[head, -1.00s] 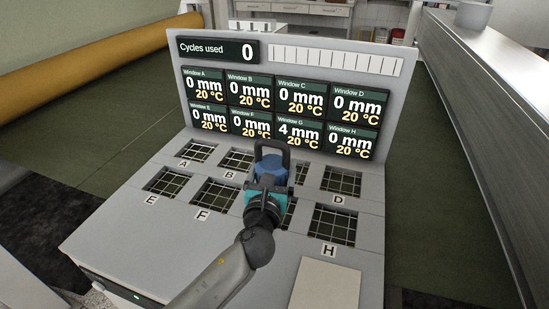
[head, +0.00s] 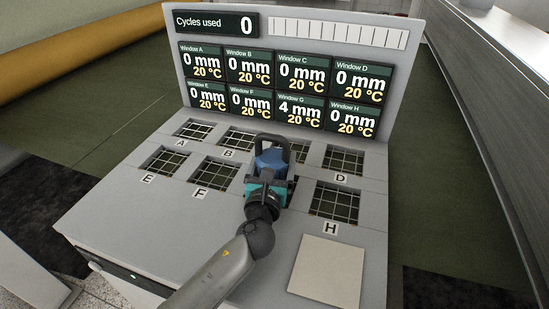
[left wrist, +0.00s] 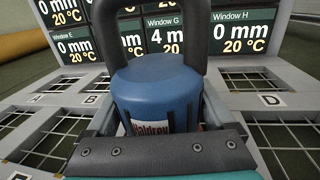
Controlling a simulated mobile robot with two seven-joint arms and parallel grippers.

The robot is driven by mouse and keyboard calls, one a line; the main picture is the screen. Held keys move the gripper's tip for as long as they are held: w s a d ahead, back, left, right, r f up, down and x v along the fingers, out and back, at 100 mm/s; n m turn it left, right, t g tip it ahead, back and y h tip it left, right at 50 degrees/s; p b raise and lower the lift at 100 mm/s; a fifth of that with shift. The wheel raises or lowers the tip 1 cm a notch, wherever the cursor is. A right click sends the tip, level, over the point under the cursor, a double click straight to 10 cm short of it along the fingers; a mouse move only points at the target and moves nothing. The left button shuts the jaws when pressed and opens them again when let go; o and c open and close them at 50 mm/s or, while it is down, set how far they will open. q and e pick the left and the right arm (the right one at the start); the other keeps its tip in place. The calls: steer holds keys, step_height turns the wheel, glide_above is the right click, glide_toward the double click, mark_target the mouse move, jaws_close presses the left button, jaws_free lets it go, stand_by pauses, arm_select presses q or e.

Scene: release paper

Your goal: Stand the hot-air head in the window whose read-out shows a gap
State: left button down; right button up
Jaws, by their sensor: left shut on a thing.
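The hot-air head (head: 271,159) is a blue body with a black loop handle, upright above the console's window area. It fills the middle of the left wrist view (left wrist: 158,92). My left gripper (head: 266,184) is shut on it, with teal and dark jaw parts around its lower body. Head and gripper hide most of windows C and G, so I cannot tell whether the head touches the console. The Window G read-out (head: 298,110) shows 4 mm and 20 °C. The other read-outs show 0 mm and 20 °C. My right gripper is not in view.
The grey console (head: 130,215) has gridded windows, with A (head: 195,130), F (head: 214,173), D (head: 343,160) and H (head: 336,201) uncovered. A blank pale plate (head: 327,270) lies at the front right. The upright board's counter (head: 216,24) reads 0 cycles used.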

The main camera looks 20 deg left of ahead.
arm_select(q)
steer(key=shift+c, duration=0.9)
jaws_free()
steer(key=shift+f, duration=0.15)
steer(key=shift+o, duration=0.9)
steer(key=shift+r, duration=0.2)
steer(key=s, duration=0.4)
steer(key=s+d, duration=0.1)
steer(key=s, duration=0.3)
steer(key=s+p, duration=0.1)
steer(key=s, duration=0.3)
steer(key=shift+d, duration=0.25)
